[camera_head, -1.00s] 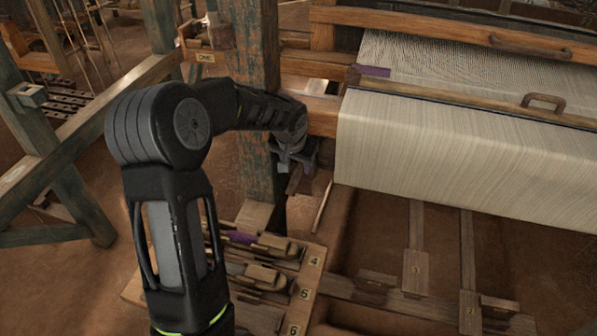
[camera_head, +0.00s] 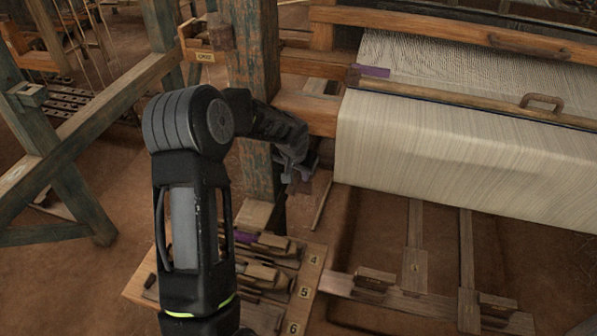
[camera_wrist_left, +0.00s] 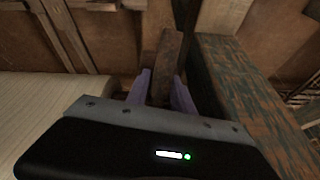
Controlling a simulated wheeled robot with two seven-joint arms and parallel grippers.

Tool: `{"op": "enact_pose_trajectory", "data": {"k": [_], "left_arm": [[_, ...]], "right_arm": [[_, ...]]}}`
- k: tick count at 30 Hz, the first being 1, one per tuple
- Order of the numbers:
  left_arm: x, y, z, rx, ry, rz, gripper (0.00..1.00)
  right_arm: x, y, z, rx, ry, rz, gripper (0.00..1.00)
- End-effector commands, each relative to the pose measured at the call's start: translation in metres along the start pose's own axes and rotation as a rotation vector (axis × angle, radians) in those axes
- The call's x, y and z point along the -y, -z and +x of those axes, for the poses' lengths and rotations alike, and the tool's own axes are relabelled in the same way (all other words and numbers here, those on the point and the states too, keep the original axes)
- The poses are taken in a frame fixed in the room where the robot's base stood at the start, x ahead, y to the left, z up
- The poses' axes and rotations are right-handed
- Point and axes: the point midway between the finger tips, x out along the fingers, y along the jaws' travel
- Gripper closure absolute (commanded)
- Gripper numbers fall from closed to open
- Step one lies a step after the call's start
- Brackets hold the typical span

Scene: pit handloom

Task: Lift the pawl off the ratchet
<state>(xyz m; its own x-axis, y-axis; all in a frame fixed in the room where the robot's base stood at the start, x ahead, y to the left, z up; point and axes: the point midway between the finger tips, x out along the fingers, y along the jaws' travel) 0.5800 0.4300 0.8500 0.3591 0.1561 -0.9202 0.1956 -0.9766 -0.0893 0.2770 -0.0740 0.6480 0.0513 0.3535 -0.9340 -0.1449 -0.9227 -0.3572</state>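My left gripper (camera_head: 302,172) is low beside the loom's front post, by the left end of the cloth roll; its tips are small and partly hidden in the head view. In the left wrist view, its two purple fingers (camera_wrist_left: 162,88) stand on either side of a narrow dark brown bar, which looks like the pawl (camera_wrist_left: 169,52). I cannot tell whether both fingers touch it. I cannot make out the ratchet in either view. My right gripper is not in view.
The worn green-brown post (camera_head: 257,75) stands close beside the gripper. The pale cloth roll (camera_head: 450,160) is to its right. A wooden tray with numbered slots (camera_head: 312,262) holds several tools below. Treadles (camera_head: 415,260) lie in the pit at lower right.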

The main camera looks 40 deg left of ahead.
Motion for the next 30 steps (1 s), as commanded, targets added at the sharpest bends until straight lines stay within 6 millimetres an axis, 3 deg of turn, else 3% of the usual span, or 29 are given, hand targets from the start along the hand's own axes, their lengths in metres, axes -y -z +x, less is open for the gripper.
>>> {"op": "enact_pose_trajectory", "data": {"k": [10, 30], "left_arm": [[-0.0001, 0.0000, -0.0002, 0.000, 0.000, 0.000, 1.00], [-0.0001, 0.0000, -0.0002, 0.000, 0.000, 0.000, 1.00]], "right_arm": [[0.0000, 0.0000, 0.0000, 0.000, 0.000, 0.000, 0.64], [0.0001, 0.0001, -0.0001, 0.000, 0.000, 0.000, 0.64]]}}
